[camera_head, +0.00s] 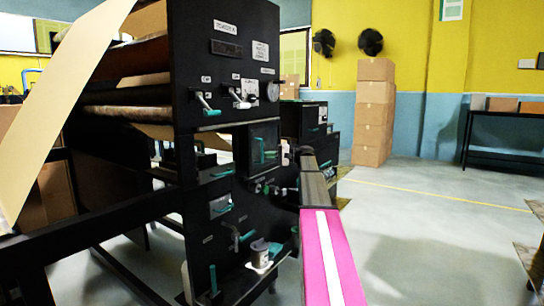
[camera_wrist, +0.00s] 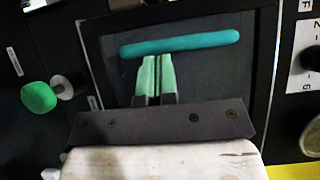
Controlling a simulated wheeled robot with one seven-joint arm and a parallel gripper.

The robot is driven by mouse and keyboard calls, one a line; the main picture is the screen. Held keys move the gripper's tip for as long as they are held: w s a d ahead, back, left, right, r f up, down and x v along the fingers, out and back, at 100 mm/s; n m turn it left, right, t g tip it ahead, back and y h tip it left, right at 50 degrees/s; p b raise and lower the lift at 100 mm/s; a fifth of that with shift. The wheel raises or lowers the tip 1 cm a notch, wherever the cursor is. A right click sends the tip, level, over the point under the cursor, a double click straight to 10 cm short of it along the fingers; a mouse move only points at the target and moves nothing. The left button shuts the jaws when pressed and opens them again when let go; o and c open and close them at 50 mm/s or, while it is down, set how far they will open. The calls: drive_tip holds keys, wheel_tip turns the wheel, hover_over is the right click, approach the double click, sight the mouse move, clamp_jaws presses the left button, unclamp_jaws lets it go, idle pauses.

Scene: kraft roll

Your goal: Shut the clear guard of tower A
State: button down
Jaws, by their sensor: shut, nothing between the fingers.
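The tall black tower (camera_head: 215,75) carries a title label that is too small to read surely. A dark, see-through panel with a teal handle, which looks like the guard (camera_head: 264,135), is at its right edge, beside an open gap in the tower. I cannot tell its exact angle. In the wrist view the panel (camera_wrist: 215,75) fills the middle, with a horizontal teal bar handle (camera_wrist: 180,43) across its upper part. My gripper (camera_wrist: 154,75) has green fingertips, shut and empty, in front of the panel just below the bar. I cannot tell whether they touch. In the head view my arm hides most of the gripper.
A green knob (camera_wrist: 38,97) is left of the panel in the wrist view. Teal-handled levers and a grey cup-like part (camera_head: 260,252) stick out from the tower's lower front. Stacked cartons (camera_head: 374,110) stand behind. The floor on the right (camera_head: 430,235) is clear.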

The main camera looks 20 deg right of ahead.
drive_tip(key=s+a, duration=1.6)
drive_tip(key=a, duration=0.5)
drive_tip(key=shift+s+a, duration=0.25)
drive_tip(key=shift+s, duration=0.15)
